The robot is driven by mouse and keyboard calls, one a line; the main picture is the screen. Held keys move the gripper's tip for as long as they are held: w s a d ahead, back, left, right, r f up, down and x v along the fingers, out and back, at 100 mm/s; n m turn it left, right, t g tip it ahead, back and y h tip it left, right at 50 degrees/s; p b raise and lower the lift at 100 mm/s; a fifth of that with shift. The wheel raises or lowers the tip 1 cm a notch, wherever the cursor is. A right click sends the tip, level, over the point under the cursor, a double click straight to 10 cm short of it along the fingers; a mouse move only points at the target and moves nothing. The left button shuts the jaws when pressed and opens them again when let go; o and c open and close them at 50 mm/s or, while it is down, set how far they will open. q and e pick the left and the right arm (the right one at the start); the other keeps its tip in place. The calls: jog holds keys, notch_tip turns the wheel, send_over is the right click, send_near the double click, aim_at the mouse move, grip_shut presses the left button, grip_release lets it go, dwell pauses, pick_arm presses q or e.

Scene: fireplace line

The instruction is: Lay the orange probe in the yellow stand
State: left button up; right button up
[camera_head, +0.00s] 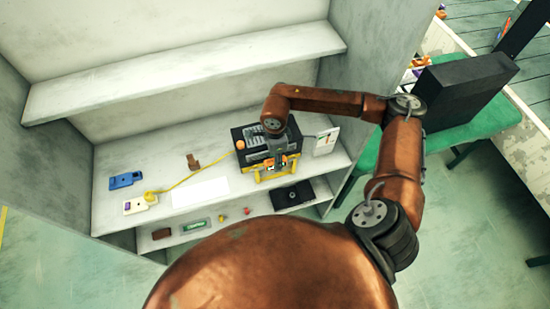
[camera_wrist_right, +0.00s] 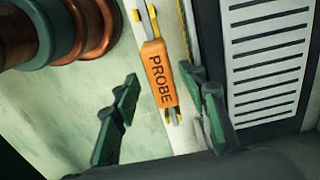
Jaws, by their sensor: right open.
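The orange probe (camera_wrist_right: 159,75), marked PROBE, shows in the right wrist view with metal parts at both ends. Yellow pieces, apparently of the yellow stand (camera_wrist_right: 139,16), show beside both ends of the probe. I cannot tell if the probe rests in them or above them. In the head view the yellow stand (camera_head: 262,177) is at the front of a black and yellow instrument. My right gripper (camera_wrist_right: 160,82) is open, its fingers on either side of the probe and apart from it. In the head view it (camera_head: 281,166) hangs over the stand and hides part of it. My left gripper is not in view.
The instrument (camera_head: 256,138) stands on the shelf, joined by a yellow cable to a yellow plug (camera_head: 150,197). An upper shelf (camera_head: 180,72) overhangs behind.

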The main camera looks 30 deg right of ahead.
jog(key=shift+r+p, duration=1.1)
jog(key=shift+r, duration=1.45)
jog(key=shift+r, duration=0.15)
notch_tip(320, 180, up, 12)
jog(key=shift+f, duration=0.2)
